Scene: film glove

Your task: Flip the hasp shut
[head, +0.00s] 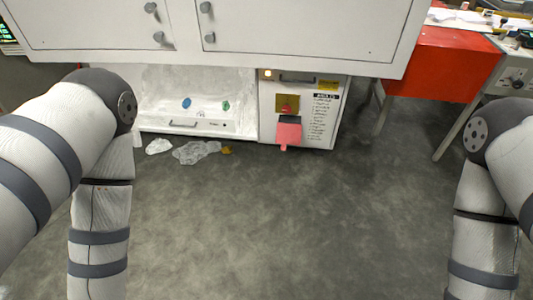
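A brass-coloured plate (296,101) is fixed on the front of a white cabinet unit, with a small red part (286,110) on it. A red-pink flap-like piece (288,133) sticks out just below the plate, with a dark part behind its top. It looks like the hasp, standing away from the plate, but it is too small to be sure. My two arms come down at the left and right edges of the head view. Both grippers are out of the picture, so I cannot see their fingers.
Left of the unit is an open white bay (190,90) with blue and green bits inside. A red-sided table (440,65) stands right. The middle floor is clear.

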